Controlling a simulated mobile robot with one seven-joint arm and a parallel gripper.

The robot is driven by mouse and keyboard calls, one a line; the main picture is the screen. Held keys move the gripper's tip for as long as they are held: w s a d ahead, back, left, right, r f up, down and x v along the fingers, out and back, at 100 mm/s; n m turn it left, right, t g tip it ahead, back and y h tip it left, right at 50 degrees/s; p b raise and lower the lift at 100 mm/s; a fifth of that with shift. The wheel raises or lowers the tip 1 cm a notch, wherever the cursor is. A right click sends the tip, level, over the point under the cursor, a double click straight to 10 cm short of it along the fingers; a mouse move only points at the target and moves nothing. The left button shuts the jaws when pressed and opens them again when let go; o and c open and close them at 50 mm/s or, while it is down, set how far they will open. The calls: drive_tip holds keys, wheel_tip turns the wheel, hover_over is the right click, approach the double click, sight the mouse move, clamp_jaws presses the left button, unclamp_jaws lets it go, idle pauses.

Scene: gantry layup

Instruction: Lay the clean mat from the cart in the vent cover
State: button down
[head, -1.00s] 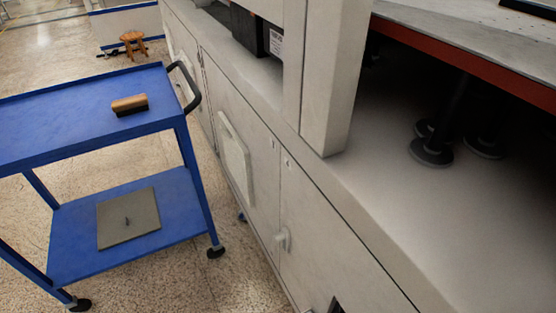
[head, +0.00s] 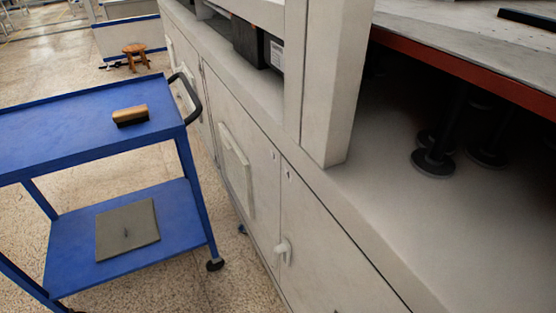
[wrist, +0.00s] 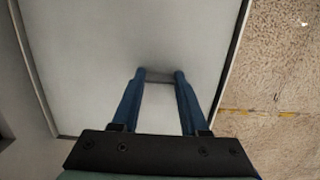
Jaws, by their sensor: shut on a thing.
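A flat grey mat (head: 127,230) with a small upright tab near its middle lies on the lower shelf of the blue cart (head: 60,255) in the head view. My gripper (wrist: 160,74) shows only in the wrist view. Its two blue fingers stand a little apart, shut on a narrow grey piece (wrist: 160,77) in front of a broad pale panel (wrist: 90,60). The panel has thin dark edges; I cannot tell for sure whether it is the vent cover. A raised pale panel (head: 235,165) is on the cabinet front in the head view.
A brown-topped block (head: 130,116) lies on the cart's upper shelf. The long cabinet (head: 262,215), with a pale latch (head: 283,251), runs beside the cart. A wooden stool (head: 135,55) stands far back. Speckled floor (wrist: 275,70) is bare at the right in the wrist view.

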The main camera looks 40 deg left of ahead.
drive_tip(key=shift+c, duration=1.7)
unclamp_jaws()
wheel_tip(320, 180, up, 13)
drive_tip(key=a+p, duration=0.1)
drive_tip(key=p, duration=0.4)
drive_tip(key=shift+w+a, duration=0.15)
drive_tip(key=shift+w, duration=0.3)
